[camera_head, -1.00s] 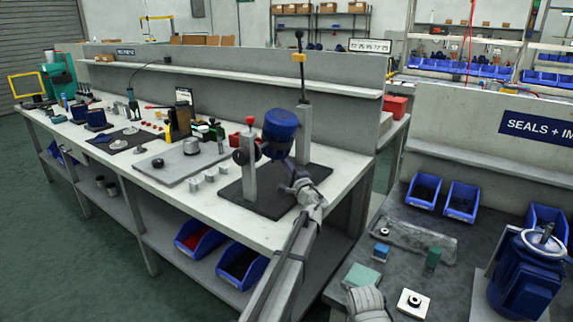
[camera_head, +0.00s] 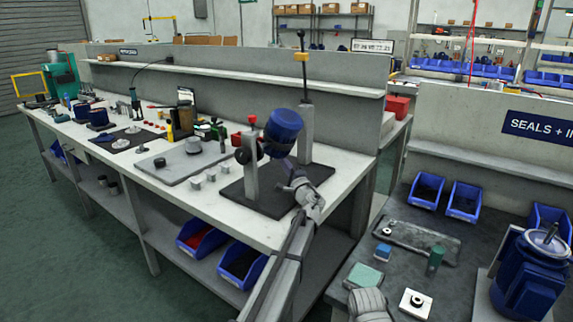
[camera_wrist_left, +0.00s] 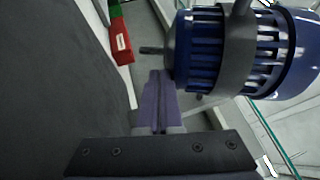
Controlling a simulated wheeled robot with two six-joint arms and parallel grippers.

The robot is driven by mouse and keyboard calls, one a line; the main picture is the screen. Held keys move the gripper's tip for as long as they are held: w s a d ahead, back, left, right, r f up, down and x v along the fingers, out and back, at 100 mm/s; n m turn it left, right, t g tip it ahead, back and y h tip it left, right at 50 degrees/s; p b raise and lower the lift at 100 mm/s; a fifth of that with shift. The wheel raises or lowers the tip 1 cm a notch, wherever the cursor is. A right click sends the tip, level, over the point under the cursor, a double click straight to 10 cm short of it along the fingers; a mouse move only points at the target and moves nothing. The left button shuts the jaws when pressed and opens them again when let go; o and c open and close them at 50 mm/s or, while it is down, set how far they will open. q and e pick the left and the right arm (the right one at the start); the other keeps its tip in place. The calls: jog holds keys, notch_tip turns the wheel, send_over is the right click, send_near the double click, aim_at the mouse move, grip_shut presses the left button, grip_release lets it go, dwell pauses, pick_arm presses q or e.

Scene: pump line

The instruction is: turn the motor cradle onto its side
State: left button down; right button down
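The blue motor (camera_head: 284,127) sits in its cradle between two grey posts of a stand on a dark base plate (camera_head: 262,198). It is tilted, its upper end leaning right. A black round knob (camera_head: 242,156) is on the near post (camera_head: 251,180), which has a red top. My left gripper (camera_head: 289,163) is just below the motor. In the left wrist view its purple fingers (camera_wrist_left: 160,100) lie together, with nothing visible between them. Their tips are close to the motor's lower end (camera_wrist_left: 200,50) and grey cradle band (camera_wrist_left: 237,50); contact is unclear.
A grey plate with a round part (camera_head: 193,145) and small metal blocks (camera_head: 209,175) lie left of the stand. A tall lever (camera_head: 303,70) rises behind the motor. Another blue motor (camera_head: 528,275) stands on the right bench (camera_head: 455,262).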

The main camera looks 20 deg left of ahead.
pick_arm(q)
jog(key=shift+w+a+f, duration=0.1)
jog(key=shift+w+a, duration=0.15)
jog(key=shift+a, duration=0.4)
jog(key=shift+w+a+f, duration=0.1)
jog(key=shift+w+a, duration=0.1)
jog(key=shift+a, duration=0.45)
jog(key=shift+w+a+r, duration=0.15)
jog(key=shift+w+a, duration=0.05)
jog(key=shift+a, duration=0.35)
jog(key=shift+w+a+r, duration=0.15)
jog(key=shift+w+a, duration=0.05)
jog(key=shift+a, duration=0.35)
jog(key=shift+s+d+f, duration=0.2)
jog(key=shift+s+d, duration=0.1)
jog(key=shift+s, duration=0.1)
jog(key=v, duration=0.5)
jog(key=r+v, duration=0.1)
jog(key=v, duration=0.4)
jog(key=r+v, duration=0.1)
jog(key=v, duration=0.4)
jog(key=shift+s+d+r+b, duration=0.15)
jog(key=shift+s+d+b, duration=0.25)
jog(key=shift+s+d, duration=0.05)
